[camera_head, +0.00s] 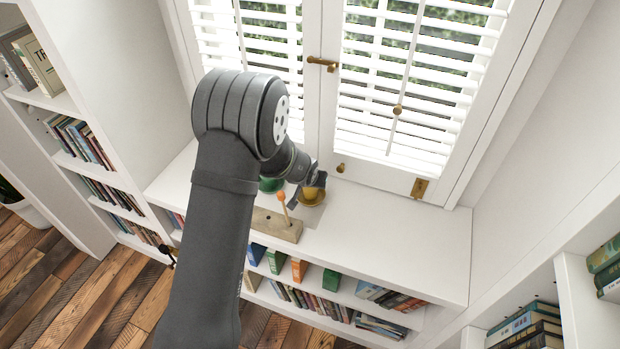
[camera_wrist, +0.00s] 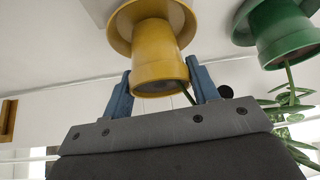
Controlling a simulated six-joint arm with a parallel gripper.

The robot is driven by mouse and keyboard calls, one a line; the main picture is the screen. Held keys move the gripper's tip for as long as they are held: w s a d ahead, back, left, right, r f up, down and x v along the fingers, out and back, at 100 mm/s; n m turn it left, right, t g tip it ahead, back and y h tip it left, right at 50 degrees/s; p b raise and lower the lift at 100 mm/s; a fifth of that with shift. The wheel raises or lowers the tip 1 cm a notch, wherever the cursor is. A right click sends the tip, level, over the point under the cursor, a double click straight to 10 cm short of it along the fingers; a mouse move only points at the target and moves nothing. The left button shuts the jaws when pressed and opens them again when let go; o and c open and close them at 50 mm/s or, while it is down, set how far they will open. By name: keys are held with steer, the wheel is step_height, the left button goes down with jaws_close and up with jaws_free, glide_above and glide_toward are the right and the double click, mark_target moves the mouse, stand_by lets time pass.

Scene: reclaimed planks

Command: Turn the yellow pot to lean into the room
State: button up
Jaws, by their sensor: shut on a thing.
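The yellow pot (camera_wrist: 158,55) stands with its yellow saucer (camera_wrist: 125,28) on the white sill; the wrist view shows it inverted. My gripper (camera_wrist: 162,84) has its two blue fingers on either side of the pot near the rim, shut on it. In the head view the yellow pot (camera_head: 313,194) is partly hidden by my gripper (camera_head: 308,186). What grows in it, and which way it leans, I cannot make out.
A green pot (camera_wrist: 283,32) with a leafy plant stands close beside it. A wooden block (camera_head: 277,225) with an orange-topped peg is in front. Shuttered windows (camera_head: 410,85) rise behind. The sill to the right (camera_head: 400,235) is clear.

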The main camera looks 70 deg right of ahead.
steer(key=shift+f, duration=0.3)
steer(key=o, duration=1.4)
steer(key=shift+c, duration=0.2)
